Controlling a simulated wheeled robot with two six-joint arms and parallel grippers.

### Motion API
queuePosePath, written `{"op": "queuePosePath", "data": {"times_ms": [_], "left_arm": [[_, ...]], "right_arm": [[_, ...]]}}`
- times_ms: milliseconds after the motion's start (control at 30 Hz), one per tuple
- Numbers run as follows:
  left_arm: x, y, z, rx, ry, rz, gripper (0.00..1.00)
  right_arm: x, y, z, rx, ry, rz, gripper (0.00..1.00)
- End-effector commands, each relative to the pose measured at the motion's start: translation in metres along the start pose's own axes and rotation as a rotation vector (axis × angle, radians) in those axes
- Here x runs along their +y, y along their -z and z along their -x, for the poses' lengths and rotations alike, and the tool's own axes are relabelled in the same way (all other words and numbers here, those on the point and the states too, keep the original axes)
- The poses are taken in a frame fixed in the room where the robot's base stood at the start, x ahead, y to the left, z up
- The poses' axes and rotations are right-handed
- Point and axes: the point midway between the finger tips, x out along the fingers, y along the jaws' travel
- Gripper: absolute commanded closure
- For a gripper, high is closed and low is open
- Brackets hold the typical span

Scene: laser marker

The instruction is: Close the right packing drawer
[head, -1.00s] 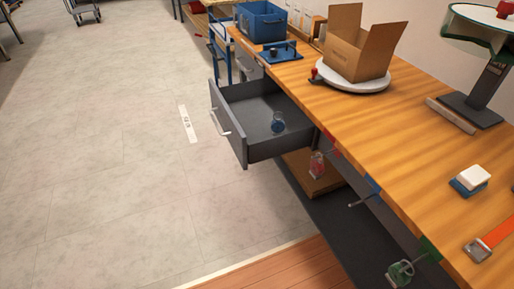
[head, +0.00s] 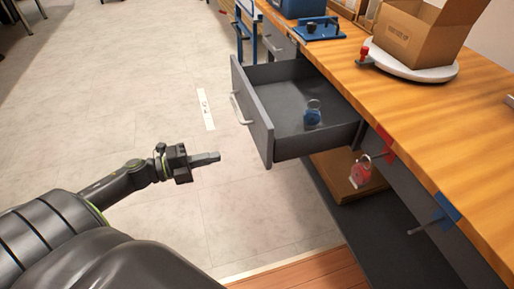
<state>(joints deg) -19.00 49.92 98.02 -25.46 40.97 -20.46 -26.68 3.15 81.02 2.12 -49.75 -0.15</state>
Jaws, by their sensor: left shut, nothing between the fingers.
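A dark grey drawer (head: 257,127) stands pulled out from under the wooden packing bench (head: 390,105). Its front panel faces left and carries a pale bar handle (head: 239,108). A blue padlock-like item (head: 312,114) lies inside the drawer. My left gripper (head: 215,157) is shut and empty. It appears to the left of the drawer front and lower in the picture than the handle, with a visible gap between them. My right gripper is not in view.
A cardboard box (head: 415,35) stands on a white turntable (head: 410,67). A blue fixture (head: 318,30) sits at the back.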

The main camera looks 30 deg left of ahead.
Motion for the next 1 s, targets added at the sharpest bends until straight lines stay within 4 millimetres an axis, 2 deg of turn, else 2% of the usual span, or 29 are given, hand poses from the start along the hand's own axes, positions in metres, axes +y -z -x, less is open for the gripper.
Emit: {"op": "queuePosePath", "data": {"times_ms": [100, 600, 800, 1000], "left_arm": [[-0.001, 0.000, -0.021, 0.000, 0.007, 0.000, 1.00], [-0.002, -0.001, -0.096, -0.003, 0.006, 0.003, 1.00], [-0.001, -0.001, -0.114, -0.003, 0.003, 0.003, 1.00], [0.000, -0.001, -0.118, -0.003, 0.001, 0.003, 1.00]], "right_arm": [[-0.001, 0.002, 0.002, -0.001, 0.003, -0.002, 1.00], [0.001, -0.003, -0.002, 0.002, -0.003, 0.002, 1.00], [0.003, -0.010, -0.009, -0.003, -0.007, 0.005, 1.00], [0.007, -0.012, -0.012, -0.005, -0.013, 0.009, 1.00]]}}
